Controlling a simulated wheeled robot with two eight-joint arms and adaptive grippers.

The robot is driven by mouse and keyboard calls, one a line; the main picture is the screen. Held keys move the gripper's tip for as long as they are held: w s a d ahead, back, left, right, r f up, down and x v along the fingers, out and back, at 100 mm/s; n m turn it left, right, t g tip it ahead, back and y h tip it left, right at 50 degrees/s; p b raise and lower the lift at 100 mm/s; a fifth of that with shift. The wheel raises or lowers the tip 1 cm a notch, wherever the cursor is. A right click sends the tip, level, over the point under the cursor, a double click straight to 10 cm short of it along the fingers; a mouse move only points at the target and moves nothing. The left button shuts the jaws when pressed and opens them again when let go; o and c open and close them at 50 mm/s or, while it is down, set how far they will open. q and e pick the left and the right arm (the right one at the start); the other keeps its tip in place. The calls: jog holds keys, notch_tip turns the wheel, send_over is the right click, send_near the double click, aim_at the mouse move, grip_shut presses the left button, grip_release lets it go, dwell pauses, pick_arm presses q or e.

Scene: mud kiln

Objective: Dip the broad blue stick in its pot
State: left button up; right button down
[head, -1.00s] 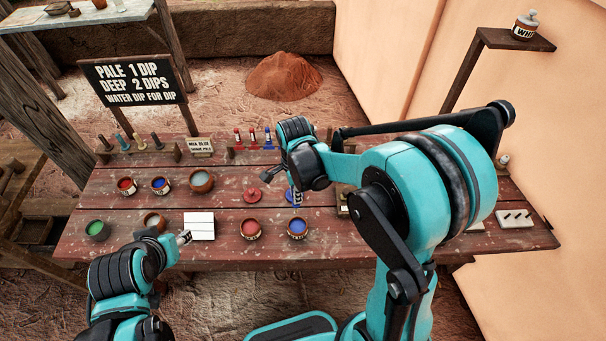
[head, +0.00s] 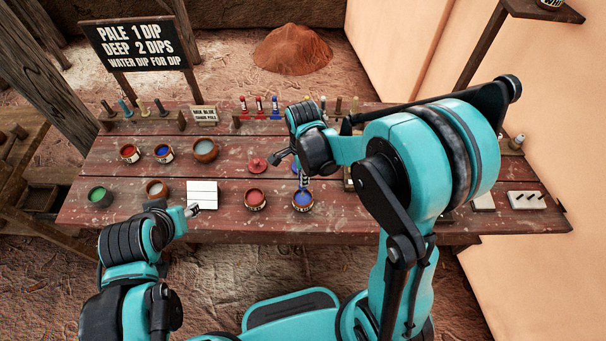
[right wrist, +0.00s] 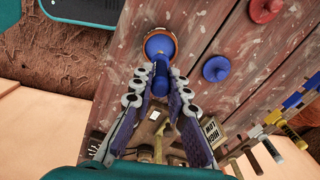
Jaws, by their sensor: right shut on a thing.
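My right gripper (right wrist: 160,105) is shut on a broad blue stick (right wrist: 160,77), which points down at a pot of blue paint (right wrist: 159,44). In the head view, that blue pot (head: 302,200) sits near the table's front edge, with the stick's lower end at its mouth. I cannot tell whether the tip touches the paint. My left gripper (head: 193,210) is low in front of a white card (head: 202,194); its jaws are too small to read.
A red pot (head: 255,199) stands left of the blue one. A second blue pot (head: 163,153), a red pot (head: 129,153) and a clay bowl (head: 204,150) stand farther back. A red lid (head: 257,165) lies nearby. Racked sticks (head: 259,106) line the back, below a sign (head: 139,43).

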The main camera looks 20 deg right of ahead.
dwell(0.8)
jog(key=shift+f+b, duration=0.15)
jog(key=shift+b, duration=0.2)
jog(key=shift+f+b, duration=1.55)
jog(key=shift+f, duration=0.1)
jog(key=shift+r, duration=0.2)
jog(key=shift+r+p, duration=2.6)
jog(key=shift+r, duration=0.8)
